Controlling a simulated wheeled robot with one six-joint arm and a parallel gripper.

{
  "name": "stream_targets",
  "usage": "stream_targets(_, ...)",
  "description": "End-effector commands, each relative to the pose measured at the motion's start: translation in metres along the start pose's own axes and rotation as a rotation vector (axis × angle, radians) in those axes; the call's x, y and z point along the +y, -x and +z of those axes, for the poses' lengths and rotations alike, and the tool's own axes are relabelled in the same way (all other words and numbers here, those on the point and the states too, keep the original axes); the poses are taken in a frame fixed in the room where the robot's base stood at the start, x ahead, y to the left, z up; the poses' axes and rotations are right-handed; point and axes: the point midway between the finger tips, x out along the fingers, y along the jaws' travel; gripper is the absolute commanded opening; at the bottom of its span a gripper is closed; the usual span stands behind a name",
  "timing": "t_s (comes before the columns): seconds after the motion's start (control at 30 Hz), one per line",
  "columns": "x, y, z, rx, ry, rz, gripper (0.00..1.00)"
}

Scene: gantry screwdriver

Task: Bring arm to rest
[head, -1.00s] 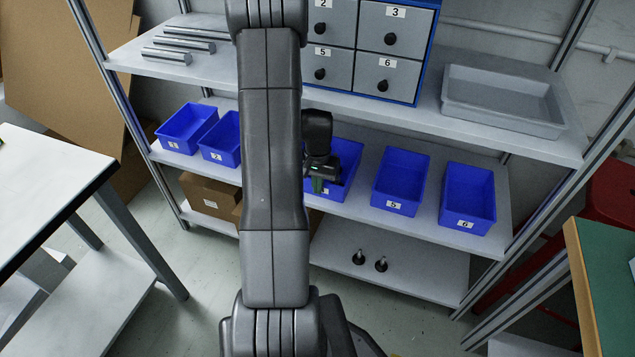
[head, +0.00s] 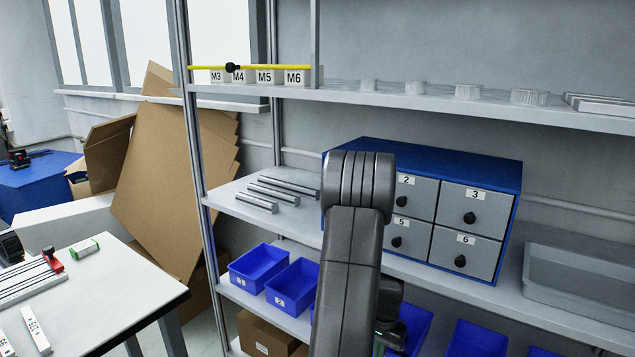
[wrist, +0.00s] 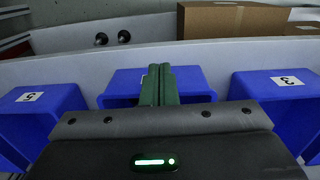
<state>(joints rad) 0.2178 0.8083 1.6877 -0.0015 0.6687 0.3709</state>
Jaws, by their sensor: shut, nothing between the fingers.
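My arm stands up through the middle of the head view, a dark grey column in front of the shelf. My gripper shows in the wrist view (wrist: 160,86), its two green fingers together with nothing between them. The fingers reach over a blue bin (wrist: 118,88), which they partly cover; its label is hidden. In the head view the gripper is mostly hidden low behind my arm. Blue bins labelled 5 (wrist: 38,110) and 3 (wrist: 270,100) stand on either side in the wrist view.
The shelf (head: 225,195) holds metal bars (head: 270,190), a blue drawer cabinet (head: 500,170) and a grey tray (head: 580,285). A yellow rail (head: 275,67) runs above. A white table (head: 110,290) stands left. A cardboard box (wrist: 235,20) shows in the wrist view.

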Motion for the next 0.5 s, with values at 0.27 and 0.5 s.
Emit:
stream_targets(0.27, -0.004, -0.037, -0.015, 0.027, -0.010, -0.011, 0.00)
stream_targets(0.5, -0.006, -0.050, -0.009, 0.025, -0.008, -0.011, 0.00)
